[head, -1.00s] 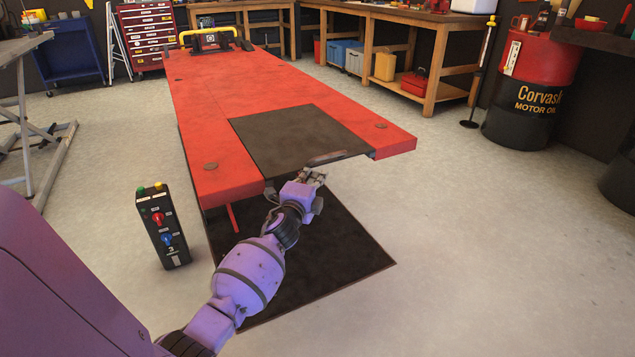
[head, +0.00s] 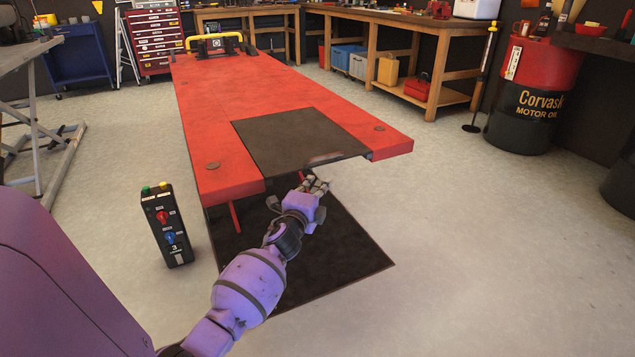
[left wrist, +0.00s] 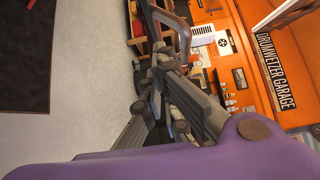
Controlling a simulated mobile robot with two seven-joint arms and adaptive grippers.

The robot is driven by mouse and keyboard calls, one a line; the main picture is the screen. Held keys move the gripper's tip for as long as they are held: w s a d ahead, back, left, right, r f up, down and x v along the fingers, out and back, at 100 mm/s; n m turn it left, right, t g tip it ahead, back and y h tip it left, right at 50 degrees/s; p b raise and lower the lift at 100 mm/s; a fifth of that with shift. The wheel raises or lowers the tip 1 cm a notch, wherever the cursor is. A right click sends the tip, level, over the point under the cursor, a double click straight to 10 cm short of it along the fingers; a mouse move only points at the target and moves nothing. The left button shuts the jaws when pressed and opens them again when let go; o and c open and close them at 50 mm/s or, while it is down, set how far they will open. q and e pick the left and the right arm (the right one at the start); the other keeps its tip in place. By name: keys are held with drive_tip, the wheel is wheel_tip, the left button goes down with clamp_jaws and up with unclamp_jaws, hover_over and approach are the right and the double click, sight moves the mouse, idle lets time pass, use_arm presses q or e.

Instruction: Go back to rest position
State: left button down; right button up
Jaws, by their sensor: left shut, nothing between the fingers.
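My left gripper (head: 316,184) is at the front edge of the red motorcycle lift (head: 236,108), close to the dark plate (head: 297,138) set in its near end. In the head view it is over the black floor mat (head: 335,262). In the left wrist view its fingers (left wrist: 165,85) are shut with nothing held, and the view is tilted on its side. Whether the fingers touch the lift edge, I cannot tell. My right gripper is not in view.
A black control box (head: 167,226) with red and blue knobs stands left of my arm. A grey lift frame (head: 40,130) is at the left. Wooden benches (head: 420,50) and an oil drum (head: 535,90) stand at the back right. The floor at right is open.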

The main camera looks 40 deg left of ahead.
use_arm(q)
drive_tip(key=p+v, duration=0.1)
drive_tip(key=v, duration=0.7)
drive_tip(key=shift+s+f, duration=0.15)
drive_tip(key=shift+s, duration=0.25)
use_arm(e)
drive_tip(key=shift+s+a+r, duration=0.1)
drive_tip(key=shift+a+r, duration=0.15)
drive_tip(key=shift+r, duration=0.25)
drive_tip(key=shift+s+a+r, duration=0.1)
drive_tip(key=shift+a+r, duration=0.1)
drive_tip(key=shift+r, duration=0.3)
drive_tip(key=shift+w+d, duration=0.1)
